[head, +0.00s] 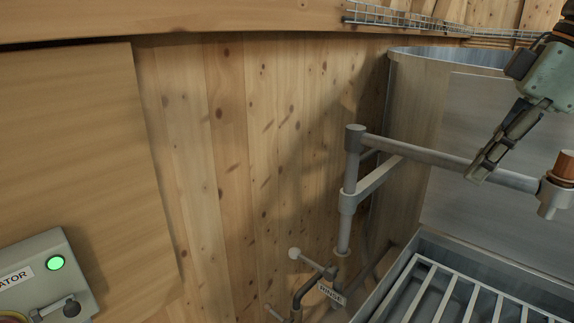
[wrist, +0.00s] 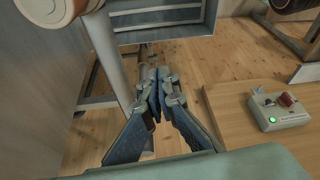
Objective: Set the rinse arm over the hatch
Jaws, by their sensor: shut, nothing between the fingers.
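The rinse arm (head: 425,156) is a grey pipe reaching right from an upright post at the wall. Its outer end has a wooden knob (head: 564,166) and a downward spout (head: 550,208). In the wrist view the pipe (wrist: 107,55) runs down the left side, with the knob (wrist: 48,8) at top left. The hatch seems to be the grated opening (head: 436,300) below; whether the spout is above it is unclear. My gripper (head: 476,176) is shut and empty, its fingertips close against the pipe in the head view. In the wrist view the fingers (wrist: 160,72) are right of the pipe.
A metal tank wall (head: 500,150) stands behind the arm. A tagged valve with a lever (head: 318,284) sits below the post. A control box with a green light (head: 56,263) is at lower left. A wire tray (head: 440,22) runs along the top.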

